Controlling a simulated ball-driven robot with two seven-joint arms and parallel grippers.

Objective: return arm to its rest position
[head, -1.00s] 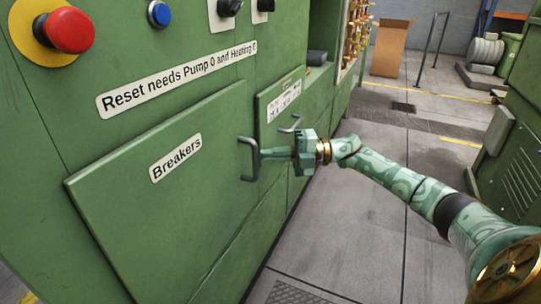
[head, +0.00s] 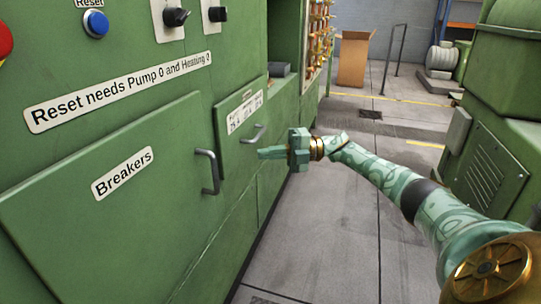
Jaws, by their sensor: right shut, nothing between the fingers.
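My right arm (head: 400,188) comes in from the lower right, with green patterned links and brass joints. Its gripper (head: 264,153) is shut and empty, pointing left toward the green cabinet. The fingertips are in front of the cabinet face, to the right of the handle (head: 209,172) of the Breakers door (head: 130,210) and apart from it in the picture. The Breakers door looks closed. A smaller panel (head: 232,130) with its own handle (head: 256,134) is just above and behind the fingers; whether they touch it I cannot tell. My left gripper is not in view.
A blue button (head: 96,24), black knobs (head: 176,17) and part of a red button are on the upper cabinet. A green machine (head: 492,165) stands at the right. A cardboard box (head: 354,60) stands at the back. The floor (head: 325,225) between is clear.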

